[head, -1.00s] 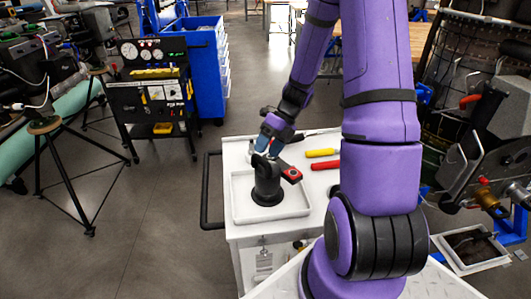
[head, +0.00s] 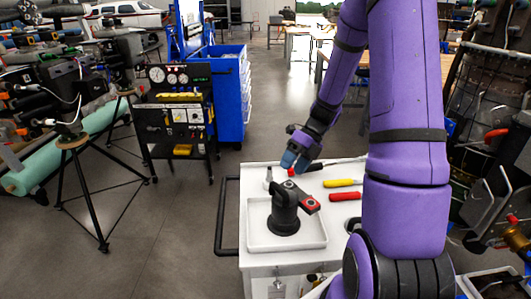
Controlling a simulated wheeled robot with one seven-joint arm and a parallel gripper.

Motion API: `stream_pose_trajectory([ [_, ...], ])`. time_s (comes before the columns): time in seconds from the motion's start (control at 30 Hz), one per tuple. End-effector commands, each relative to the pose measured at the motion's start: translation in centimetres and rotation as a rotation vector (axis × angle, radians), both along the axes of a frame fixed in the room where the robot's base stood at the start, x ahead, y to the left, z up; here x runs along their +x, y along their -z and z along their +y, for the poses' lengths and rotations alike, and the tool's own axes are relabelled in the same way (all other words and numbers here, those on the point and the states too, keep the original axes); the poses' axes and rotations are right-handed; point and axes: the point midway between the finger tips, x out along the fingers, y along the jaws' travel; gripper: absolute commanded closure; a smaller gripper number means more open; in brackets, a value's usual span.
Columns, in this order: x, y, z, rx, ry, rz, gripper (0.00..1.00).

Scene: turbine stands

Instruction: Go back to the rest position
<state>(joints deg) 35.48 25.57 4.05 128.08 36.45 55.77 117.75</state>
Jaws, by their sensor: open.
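My purple arm rises at the right of the head view and bends down to my gripper (head: 292,164). The gripper is open, with its blue-grey fingertips just above a black stand (head: 284,212) that has a red and black part (head: 311,204) on its right side. I cannot tell whether the fingers touch anything there. The stand is upright in a white tray (head: 258,240) on a white cart (head: 262,176).
A yellow-handled tool (head: 342,183) and a red-handled tool (head: 345,196) lie on the cart right of the tray. A black gauge cart (head: 180,115) and a blue cabinet (head: 229,95) stand behind. A tripod (head: 85,190) is at left. The floor between is clear.

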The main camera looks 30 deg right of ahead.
Motion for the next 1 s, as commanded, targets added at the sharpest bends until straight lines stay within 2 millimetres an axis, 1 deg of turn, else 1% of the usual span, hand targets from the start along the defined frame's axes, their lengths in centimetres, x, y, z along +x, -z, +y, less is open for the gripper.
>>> stream_pose_trajectory([
  [0.23,0.0,-0.2,0.1,-0.005,-0.015,-0.011,0.39],
  [0.37,-0.2,-1.9,1.0,-0.039,-0.122,-0.085,0.39],
  [0.47,-0.6,-4.3,2.2,-0.088,-0.288,-0.193,0.39],
  [0.6,-1.6,-7.8,4.2,-0.163,-0.573,-0.363,0.39],
  [0.67,-2.2,-9.3,5.0,-0.195,-0.695,-0.432,0.39],
  [0.8,-3.7,-12.5,6.8,-0.267,-0.987,-0.584,0.39],
  [1.0,-6.4,-16.4,9.2,-0.363,-1.411,-0.773,0.39],
])
